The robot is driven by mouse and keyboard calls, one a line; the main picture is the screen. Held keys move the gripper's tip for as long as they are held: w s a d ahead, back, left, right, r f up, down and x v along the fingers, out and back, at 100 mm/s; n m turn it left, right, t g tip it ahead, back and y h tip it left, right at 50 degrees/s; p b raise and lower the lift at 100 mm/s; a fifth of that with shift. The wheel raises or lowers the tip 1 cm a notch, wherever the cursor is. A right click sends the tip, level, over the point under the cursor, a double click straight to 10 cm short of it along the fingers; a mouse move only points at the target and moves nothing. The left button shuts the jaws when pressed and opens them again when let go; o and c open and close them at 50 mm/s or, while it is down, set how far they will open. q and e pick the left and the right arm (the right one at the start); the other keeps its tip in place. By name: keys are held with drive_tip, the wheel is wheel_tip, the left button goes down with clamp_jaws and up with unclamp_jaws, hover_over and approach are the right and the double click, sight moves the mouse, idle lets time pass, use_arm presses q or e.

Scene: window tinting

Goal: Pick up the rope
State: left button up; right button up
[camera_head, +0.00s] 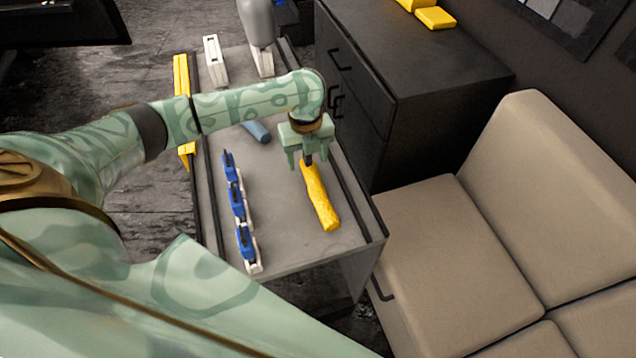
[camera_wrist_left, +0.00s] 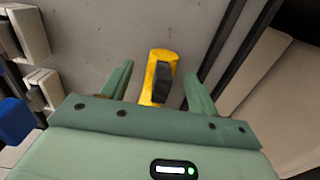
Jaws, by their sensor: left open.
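I cannot make out a rope for certain in either view. A long yellow tool-like object (camera_head: 320,200) with a dark part at one end lies on the grey cart top (camera_head: 285,245). My left gripper (camera_head: 306,163) is open above its dark end, with the fingers pointing down. In the left wrist view the yellow object (camera_wrist_left: 160,58) shows between and beyond the two open fingers (camera_wrist_left: 159,72), and neither finger visibly touches it. My right gripper is not in view.
Several blue-and-white clamp-like tools (camera_head: 238,203) lie in a row on the cart's left side. A blue cylinder (camera_head: 257,131) lies behind my forearm. A grey-white spray bottle (camera_head: 259,30) stands at the back. A dark cabinet (camera_head: 420,90) and beige seat (camera_head: 440,250) flank the right.

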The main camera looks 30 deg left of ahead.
use_arm(q)
drive_tip(key=shift+f, duration=0.6)
drive_tip(key=shift+r, duration=0.15)
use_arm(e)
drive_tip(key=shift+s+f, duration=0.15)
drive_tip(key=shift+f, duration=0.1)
use_arm(q)
drive_tip(key=c, duration=1.2)
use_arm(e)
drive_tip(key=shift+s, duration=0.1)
